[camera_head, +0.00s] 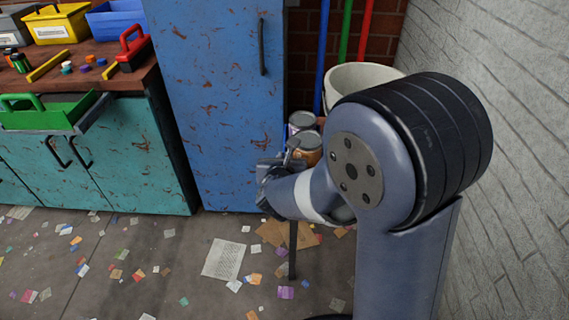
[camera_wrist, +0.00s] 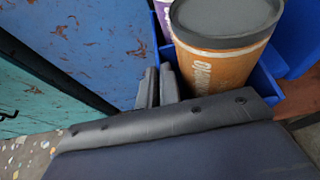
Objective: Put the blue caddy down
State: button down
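The blue caddy (camera_wrist: 264,84) shows at the top right of the wrist view. It holds an orange can with a grey lid (camera_wrist: 222,58) and a purple-and-white can (camera_wrist: 163,20). In the head view both cans, the orange one (camera_head: 308,150) and the purple one (camera_head: 301,121), stand upright just beyond my gripper, and most of the caddy is hidden. My gripper's two fingers (camera_wrist: 159,87) are close together at the caddy's near left side and look shut on its edge. The exact contact is hidden, and I cannot tell what is under the caddy.
A worn blue cabinet (camera_head: 215,90) stands left of the cans. A white bin (camera_head: 345,78) and coloured poles stand behind. A brown surface (camera_wrist: 303,108) shows beside the caddy. The workbench (camera_head: 100,52) is at far left with a red caddy (camera_head: 133,50). Paper scraps litter the floor.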

jog(key=shift+d+f, duration=0.15)
jog(key=shift+f, duration=0.1)
jog(key=c, duration=1.6)
grip_release()
